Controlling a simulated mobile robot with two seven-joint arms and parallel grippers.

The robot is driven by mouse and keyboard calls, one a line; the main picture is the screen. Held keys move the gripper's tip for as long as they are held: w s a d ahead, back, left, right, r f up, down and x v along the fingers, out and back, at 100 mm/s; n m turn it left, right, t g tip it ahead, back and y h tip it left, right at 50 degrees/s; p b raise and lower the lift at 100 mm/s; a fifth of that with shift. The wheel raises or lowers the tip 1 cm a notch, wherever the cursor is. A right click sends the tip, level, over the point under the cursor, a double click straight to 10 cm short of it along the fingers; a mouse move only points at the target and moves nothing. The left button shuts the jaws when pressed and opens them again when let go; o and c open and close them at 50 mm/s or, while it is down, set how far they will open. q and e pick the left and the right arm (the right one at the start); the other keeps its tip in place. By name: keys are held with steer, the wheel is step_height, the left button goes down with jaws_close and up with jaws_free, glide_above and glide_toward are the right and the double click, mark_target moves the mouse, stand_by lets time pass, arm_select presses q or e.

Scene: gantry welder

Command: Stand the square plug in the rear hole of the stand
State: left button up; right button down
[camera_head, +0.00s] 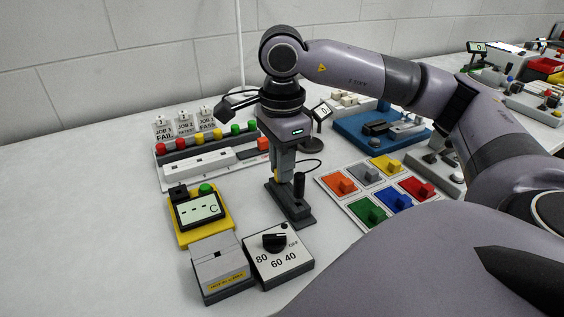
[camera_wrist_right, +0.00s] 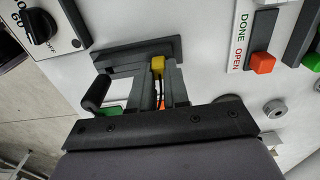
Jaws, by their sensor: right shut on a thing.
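The stand (camera_head: 298,214) is a dark grey plate on the table, and it also shows in the right wrist view (camera_wrist_right: 120,54). My right gripper (camera_head: 281,178) points down over the farther part of the stand. It is shut on a small piece with a yellow end (camera_wrist_right: 157,65), which seems to be the square plug. The fingers hide most of it and the rear hole, so I cannot tell whether the plug is in the hole. My left gripper is not in view.
A dial box (camera_head: 278,265), a grey box (camera_head: 221,272) and a yellow display unit (camera_head: 201,218) stand near the stand. A board with coloured blocks (camera_head: 352,207) lies to the right. A button panel (camera_head: 205,160) is behind left. The left table is clear.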

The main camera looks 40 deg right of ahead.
steer(key=c, duration=1)
jaws_free()
steer(key=shift+c, duration=0.2)
steer(key=shift+r+p, duration=0.5)
steer(key=shift+r, duration=3.1)
